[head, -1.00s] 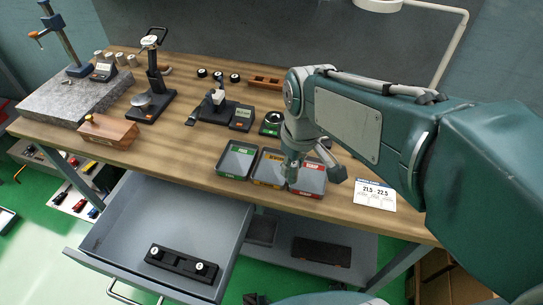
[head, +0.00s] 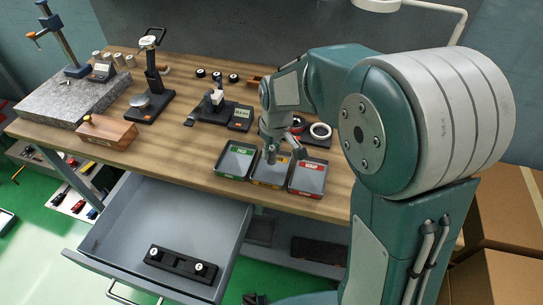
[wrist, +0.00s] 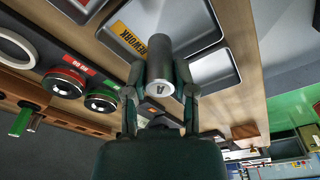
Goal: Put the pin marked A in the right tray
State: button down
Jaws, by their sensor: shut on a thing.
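My gripper (wrist: 160,92) is shut on a grey cylindrical pin (wrist: 160,65), whose pale end face shows the letter A. In the head view my gripper (head: 271,157) is above the middle tray; the pin is not clear there. Three grey trays stand side by side near the bench's front edge. The left one has a green PASS label (head: 232,177), the middle one a yellow REWORK label (head: 268,184), the right one a red SCRAP label (head: 306,193). In the wrist view the pin overlaps the yellow-labelled tray (wrist: 150,20). The visible tray floors look empty.
A measuring device with a display (head: 238,117) stands behind the trays. Ring gauges (head: 320,130) sit to its right, partly behind my arm. An open drawer (head: 165,215) below holds a black rack (head: 180,262).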

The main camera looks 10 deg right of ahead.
aim_at(271, 157)
jog(key=shift+f, duration=1.5)
jog(key=shift+f, duration=0.1)
jog(key=shift+c, duration=2.2)
grip_release()
notch_tip(271, 157, up, 11)
jog(key=s, duration=0.1)
jog(key=s+d+r+m+t, duration=0.1)
jog(key=s+d+r+m, duration=0.1)
jog(key=s, duration=0.4)
jog(key=s+d+r+m+t, duration=0.2)
jog(key=s+d, duration=0.2)
jog(key=s, duration=0.3)
jog(key=s+d+r+m+t, duration=0.1)
jog(key=s+d+r+m, duration=0.1)
jog(key=s, duration=0.5)
jog(key=shift+s+d+m+h, duration=0.2)
jog(key=shift+d+m+h, duration=0.2)
jog(key=shift+d, duration=0.15)
